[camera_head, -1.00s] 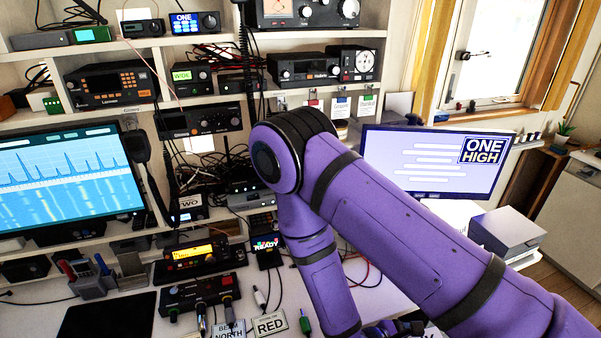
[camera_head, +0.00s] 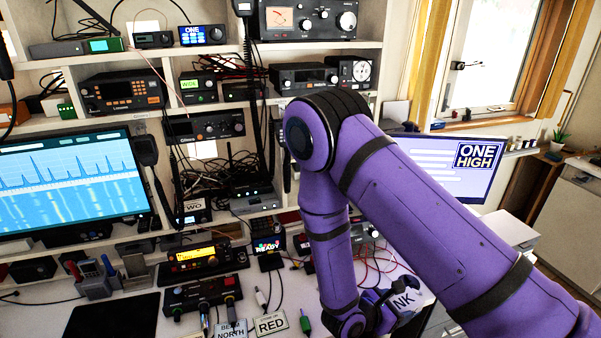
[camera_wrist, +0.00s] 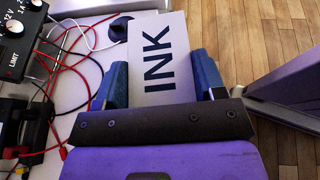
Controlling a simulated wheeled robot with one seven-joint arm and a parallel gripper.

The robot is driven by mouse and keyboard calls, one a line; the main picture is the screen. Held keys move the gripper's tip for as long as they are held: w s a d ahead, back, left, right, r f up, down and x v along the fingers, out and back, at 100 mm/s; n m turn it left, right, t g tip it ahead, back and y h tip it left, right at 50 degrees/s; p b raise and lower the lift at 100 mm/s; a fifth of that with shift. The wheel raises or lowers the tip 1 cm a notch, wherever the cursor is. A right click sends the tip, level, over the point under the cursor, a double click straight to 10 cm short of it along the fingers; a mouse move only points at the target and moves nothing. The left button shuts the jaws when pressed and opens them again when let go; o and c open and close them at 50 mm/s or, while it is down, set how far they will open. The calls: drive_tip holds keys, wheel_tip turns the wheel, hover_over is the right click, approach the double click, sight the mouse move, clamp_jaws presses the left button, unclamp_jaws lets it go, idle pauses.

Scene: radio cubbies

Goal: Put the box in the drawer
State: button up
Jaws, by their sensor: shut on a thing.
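A white box with "INK" in dark letters (camera_wrist: 160,58) is between the fingers of my gripper (camera_wrist: 160,85) in the wrist view. The gripper is shut on it, with one blue finger on each side. In the head view the box (camera_head: 405,303) shows at the lower right of the desk, partly hidden by my gripper (camera_head: 378,308). The box is at the desk's right edge, and wooden floor shows beside it in the wrist view. I cannot make out an open drawer for certain; a pale panel edge (camera_wrist: 285,98) stands to the right in the wrist view.
Cards reading "RED" (camera_head: 271,325) and "BEAM NORTH" (camera_head: 231,330) lie at the desk's front. Red and black cables (camera_wrist: 75,58) and a black power unit (camera_wrist: 20,35) lie left of the box. A monitor (camera_head: 440,168) stands behind my arm.

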drive_tip(key=w+d+r+n+t+y, duration=0.3)
drive_tip(key=w+r+n+y, duration=0.1)
drive_tip(key=w+r, duration=0.7)
drive_tip(key=w+d+r+n+t+y, duration=0.3)
drive_tip(key=w+r+n+t+y, duration=0.1)
drive_tip(key=w+r, duration=0.8)
drive_tip(key=shift+w+d+r+n, duration=0.2)
drive_tip(key=shift+d+r+n, duration=0.25)
drive_tip(key=shift+n, duration=0.25)
drive_tip(key=shift+a, duration=0.15)
